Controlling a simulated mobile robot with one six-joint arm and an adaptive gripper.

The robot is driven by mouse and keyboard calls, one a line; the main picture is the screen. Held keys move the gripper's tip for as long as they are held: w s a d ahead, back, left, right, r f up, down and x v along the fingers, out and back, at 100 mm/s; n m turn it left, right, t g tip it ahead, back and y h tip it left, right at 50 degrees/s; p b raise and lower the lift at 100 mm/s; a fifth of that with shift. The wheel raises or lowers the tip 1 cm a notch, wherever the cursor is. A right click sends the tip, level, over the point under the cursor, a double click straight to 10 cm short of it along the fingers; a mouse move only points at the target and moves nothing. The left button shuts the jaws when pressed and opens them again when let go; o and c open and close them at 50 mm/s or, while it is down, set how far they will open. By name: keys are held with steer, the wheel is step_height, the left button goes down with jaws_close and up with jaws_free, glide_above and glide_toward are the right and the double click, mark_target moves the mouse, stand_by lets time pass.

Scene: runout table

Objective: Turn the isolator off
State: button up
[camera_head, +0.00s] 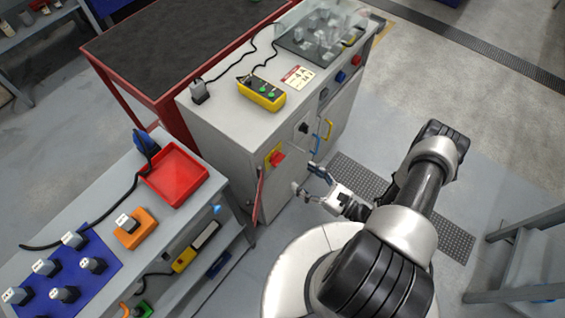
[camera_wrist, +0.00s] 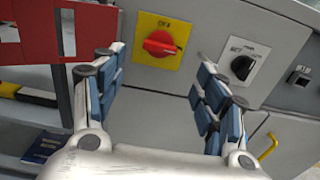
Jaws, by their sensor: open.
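The isolator is a red rotary handle (camera_wrist: 162,43) on a yellow plate (camera_wrist: 178,61), on the front of the grey cabinet. It also shows in the head view (camera_head: 276,158). In the wrist view the handle lies roughly crosswise; the lettering above it is too small to read surely. My gripper (camera_head: 308,179) is open and empty in front of the cabinet, a little right of the isolator. In the wrist view its blue-padded fingers (camera_wrist: 158,78) stand apart, one to either side below the handle, with a gap between gripper and handle.
A black knob on a white plate (camera_wrist: 243,66) sits right of the isolator, with a yellow pull handle (camera_wrist: 267,146) below. A red panel (camera_wrist: 50,35) stands out left of the isolator. A workbench with a red tray (camera_head: 174,177) is at left.

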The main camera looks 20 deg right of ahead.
mark_target(277, 159)
steer(key=b+x, duration=0.1)
steer(key=x, duration=0.8)
steer(key=shift+w+a, duration=0.2)
steer(key=shift+w, duration=0.1)
steer(key=shift+c, duration=0.2)
steer(key=c, duration=1)
steer(key=shift+c, duration=0.2)
steer(key=shift+n, duration=0.3)
steer(key=shift+n+p, duration=1)
steer(key=shift+n, duration=7.6)
